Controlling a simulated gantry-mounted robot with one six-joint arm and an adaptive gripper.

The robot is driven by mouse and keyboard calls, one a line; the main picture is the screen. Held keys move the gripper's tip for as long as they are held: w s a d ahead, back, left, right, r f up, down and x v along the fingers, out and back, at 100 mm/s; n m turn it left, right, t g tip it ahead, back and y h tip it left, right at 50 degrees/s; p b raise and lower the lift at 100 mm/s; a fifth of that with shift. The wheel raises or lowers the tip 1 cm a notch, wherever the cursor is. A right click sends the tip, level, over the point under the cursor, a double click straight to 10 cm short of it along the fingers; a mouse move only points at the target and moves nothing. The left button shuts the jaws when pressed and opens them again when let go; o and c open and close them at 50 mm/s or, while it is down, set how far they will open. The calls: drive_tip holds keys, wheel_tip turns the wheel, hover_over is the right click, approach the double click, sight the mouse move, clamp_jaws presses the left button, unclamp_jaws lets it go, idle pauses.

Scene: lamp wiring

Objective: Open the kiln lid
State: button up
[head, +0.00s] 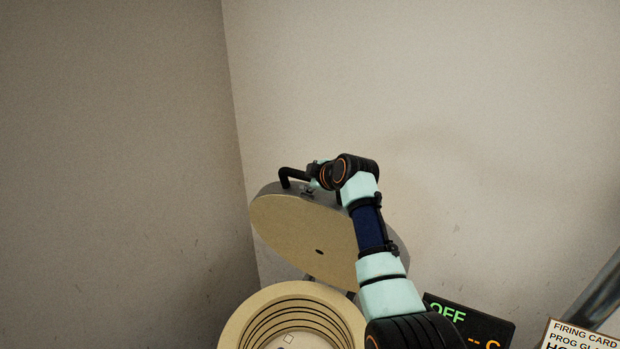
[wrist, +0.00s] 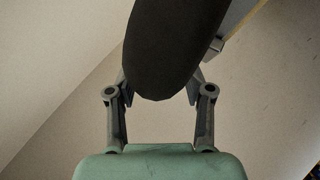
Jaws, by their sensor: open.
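The kiln lid (head: 295,235) stands raised and steeply tilted behind the kiln body (head: 240,326), its pale underside with a small dark hole facing me. The kiln's round mouth is uncovered, showing grooved inner walls. The lid's black handle (head: 290,174) is at its upper edge. My gripper (head: 309,188) is at the handle, partly hidden by my own wrist in the head view. In the wrist view, the thick dark handle (wrist: 172,45) lies between the spread fingers of my gripper (wrist: 160,88). The jaws are open; whether a finger touches the handle is unclear.
A dark control panel (head: 447,312) reading OFF stands right of the kiln, partly behind my arm. A firing card (head: 580,335) is at the lower right. Bare walls meet in a corner behind the lid. Free space lies above the lid.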

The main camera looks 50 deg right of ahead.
drive_tip(key=v, duration=1.2)
idle(0.3)
drive_tip(key=w+a+f+m+y, duration=0.1)
drive_tip(key=a+f, duration=0.4)
drive_tip(key=a, duration=0.5)
drive_tip(key=w+a+f+m+t+y, duration=0.15)
drive_tip(key=a+f, duration=0.25)
drive_tip(key=a, duration=0.6)
drive_tip(key=w+a+f+g, duration=0.15)
drive_tip(key=a+f, duration=0.35)
drive_tip(key=a, duration=0.5)
drive_tip(key=s+a+f+m+t+y, duration=0.1)
drive_tip(key=s+a+f+m, duration=0.1)
drive_tip(key=s+a, duration=0.4)
drive_tip(key=s+a+f+m+y, duration=0.1)
drive_tip(key=s+a, duration=0.6)
drive_tip(key=a, duration=0.7)
drive_tip(key=shift+f+m+t+y, duration=0.35)
drive_tip(key=shift+f+t+y, duration=0.05)
drive_tip(key=shift+f+y, duration=0.1)
